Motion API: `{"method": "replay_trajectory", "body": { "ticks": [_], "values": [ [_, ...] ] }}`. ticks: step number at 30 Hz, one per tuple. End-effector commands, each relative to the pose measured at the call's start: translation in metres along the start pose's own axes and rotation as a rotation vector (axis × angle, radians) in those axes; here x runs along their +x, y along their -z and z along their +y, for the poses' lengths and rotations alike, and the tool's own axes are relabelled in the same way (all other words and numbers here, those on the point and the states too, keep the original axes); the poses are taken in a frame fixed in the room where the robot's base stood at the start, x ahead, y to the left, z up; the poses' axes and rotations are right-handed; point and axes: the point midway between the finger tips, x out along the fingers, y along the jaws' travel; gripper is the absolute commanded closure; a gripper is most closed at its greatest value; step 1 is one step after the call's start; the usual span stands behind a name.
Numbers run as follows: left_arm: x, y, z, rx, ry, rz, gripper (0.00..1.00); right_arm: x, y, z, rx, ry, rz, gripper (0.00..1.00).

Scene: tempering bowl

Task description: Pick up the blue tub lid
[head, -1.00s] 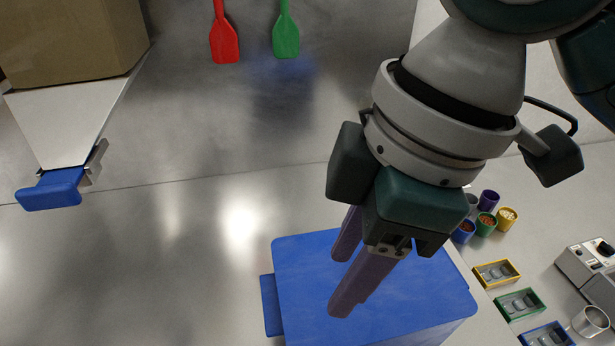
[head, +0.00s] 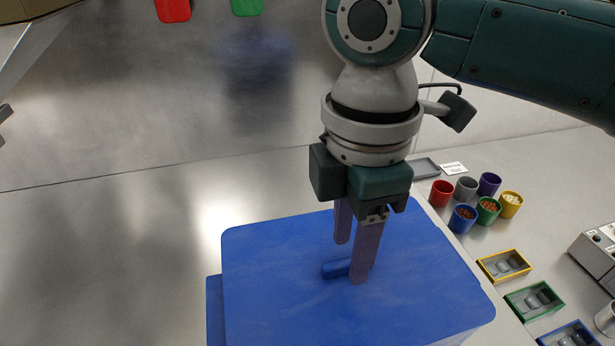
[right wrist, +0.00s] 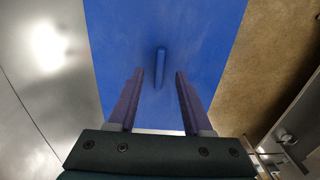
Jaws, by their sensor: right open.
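The blue tub lid (head: 290,295) lies flat on top of the blue tub in the head view, with a raised blue handle bar (head: 337,268) near its middle. The lid also fills the centre of the right wrist view (right wrist: 205,30), with the handle (right wrist: 160,66) between and just beyond the fingertips. My right gripper (head: 351,262) points down over the lid, open, its purple fingers at either side of the handle in the picture. I cannot tell whether the fingertips touch the lid. The head view shows no left gripper.
Several small coloured cups (head: 488,209) stand on the counter to the right. Coloured-rim trays (head: 533,300) lie below them, near a grey device (head: 598,252). The steel surface (head: 110,260) left of the tub is clear. Red (head: 173,9) and green (head: 246,6) paddles show at the top.

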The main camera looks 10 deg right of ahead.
Motion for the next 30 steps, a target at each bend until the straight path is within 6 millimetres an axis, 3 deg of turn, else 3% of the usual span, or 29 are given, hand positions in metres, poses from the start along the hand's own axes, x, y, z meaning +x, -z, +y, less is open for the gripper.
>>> {"method": "replay_trajectory", "body": {
  "ticks": [4, 12, 25, 30],
  "values": [
    [0.0, 0.0, 0.0, -0.001, -0.001, 0.0, 0.5, 0.018, 0.0, 0.0, 0.001, 0.0, -0.001, 0.5],
    [0.0, 0.0, 0.002, -0.007, -0.007, 0.001, 0.5, 0.021, 0.0, 0.0, 0.0, -0.002, 0.0, 0.5],
    [0.0, 0.0, 0.003, -0.009, -0.009, 0.001, 0.5, 0.021, 0.0, 0.0, 0.0, -0.002, 0.0, 0.98],
    [0.001, 0.0, 0.003, -0.008, -0.008, 0.0, 0.5, 0.021, 0.0, 0.0, 0.0, -0.002, 0.0, 1.0]
  ]
}}
